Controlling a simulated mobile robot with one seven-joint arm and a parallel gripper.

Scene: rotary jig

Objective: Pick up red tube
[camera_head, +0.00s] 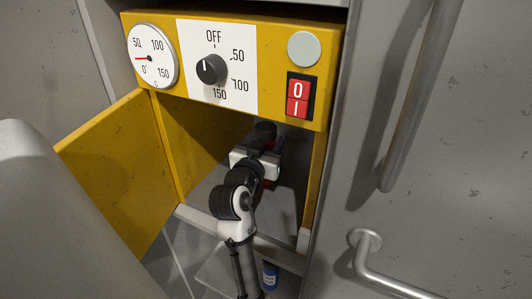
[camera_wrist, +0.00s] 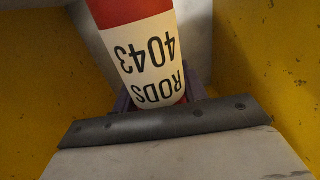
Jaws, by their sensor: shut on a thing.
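The red tube (camera_wrist: 143,50) has a white label reading "RODS 4043" and fills the upper middle of the wrist view. My gripper (camera_wrist: 158,100) is shut on the lower labelled end of the tube, with the purple-grey fingers showing at both sides of it. In the head view my gripper (camera_head: 264,135) is inside the open yellow cabinet. There the tube is mostly hidden behind my gripper and arm, and only small dark red patches show beside the wrist.
The yellow cabinet (camera_head: 188,145) has its door (camera_head: 120,170) swung open to the left. Its control panel overhead carries a dial gauge (camera_head: 153,55), a knob (camera_head: 211,69) and a red switch (camera_head: 298,97). A blue container (camera_head: 270,275) stands below. Metal handles (camera_head: 385,280) are at right.

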